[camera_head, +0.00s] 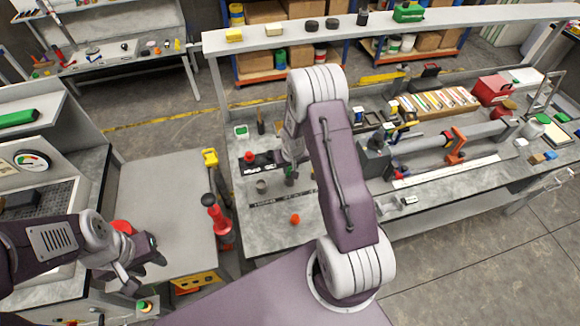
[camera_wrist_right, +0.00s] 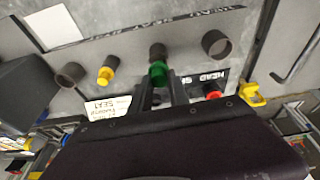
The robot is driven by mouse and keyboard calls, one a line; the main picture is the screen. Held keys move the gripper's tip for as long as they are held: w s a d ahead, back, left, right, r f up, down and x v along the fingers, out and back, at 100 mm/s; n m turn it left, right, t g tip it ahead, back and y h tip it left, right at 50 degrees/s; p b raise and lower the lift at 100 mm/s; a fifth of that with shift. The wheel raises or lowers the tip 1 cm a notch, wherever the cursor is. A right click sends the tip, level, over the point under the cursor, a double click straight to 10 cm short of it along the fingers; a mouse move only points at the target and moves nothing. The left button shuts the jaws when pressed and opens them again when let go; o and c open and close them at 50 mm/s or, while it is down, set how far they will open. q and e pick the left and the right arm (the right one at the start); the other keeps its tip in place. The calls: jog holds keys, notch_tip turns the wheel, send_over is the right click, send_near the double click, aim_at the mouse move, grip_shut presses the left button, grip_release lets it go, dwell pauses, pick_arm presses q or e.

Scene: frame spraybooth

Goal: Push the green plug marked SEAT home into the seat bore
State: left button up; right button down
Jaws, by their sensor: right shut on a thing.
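The green plug (camera_wrist_right: 157,73) is between the fingertips of my right gripper (camera_wrist_right: 160,93), which is shut on it. A dark cylindrical end shows beyond the green part. In the head view the plug (camera_head: 290,175) is small beside my right gripper (camera_head: 291,163), over the grey bench top, partly hidden by my arm. I cannot tell which opening is the seat bore, or whether the plug touches one. A white tag (camera_wrist_right: 108,107) reading SEAT lies near the fingers. My left gripper (camera_head: 150,255) is away at the lower left; its jaw gap is unclear.
A yellow plug (camera_wrist_right: 106,73) and dark round pieces (camera_wrist_right: 216,43) (camera_wrist_right: 70,74) stand on either side. A red plug (camera_wrist_right: 213,93) is at the right. A vise (camera_head: 375,155) is to the right.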

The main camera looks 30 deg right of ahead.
jog(key=p, duration=0.5)
jog(key=shift+p, duration=0.4)
dwell(0.8)
jog(key=shift+s+f+b, duration=0.1)
jog(key=shift+f+b, duration=1.15)
jog(key=shift+f, duration=0.1)
dwell(0.5)
jog(key=c, duration=1.2)
grip_release()
jog(key=shift+o, duration=0.2)
jog(key=p+v, duration=0.3)
jog(key=v, duration=0.6)
jog(key=shift+d, duration=0.2)
